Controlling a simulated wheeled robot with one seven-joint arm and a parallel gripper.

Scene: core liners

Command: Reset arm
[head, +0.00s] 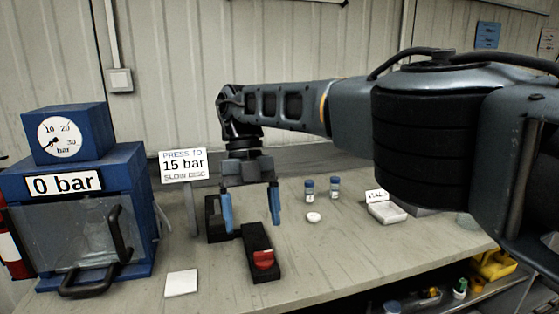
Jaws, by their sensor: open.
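My arm reaches in from the right across the bench. My gripper (250,207) points down with its two blue-padded fingers apart. It is open, and nothing shows between the fingers. Whether the fingertips touch anything is unclear.
A blue press (135,190) with a gauge, "0 bar" label and clear door stands left. A "15 bar" sign (183,165), a white square (181,283), two small vials (309,190), a white disc (313,217) and a white tray (387,213) are on the bench.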

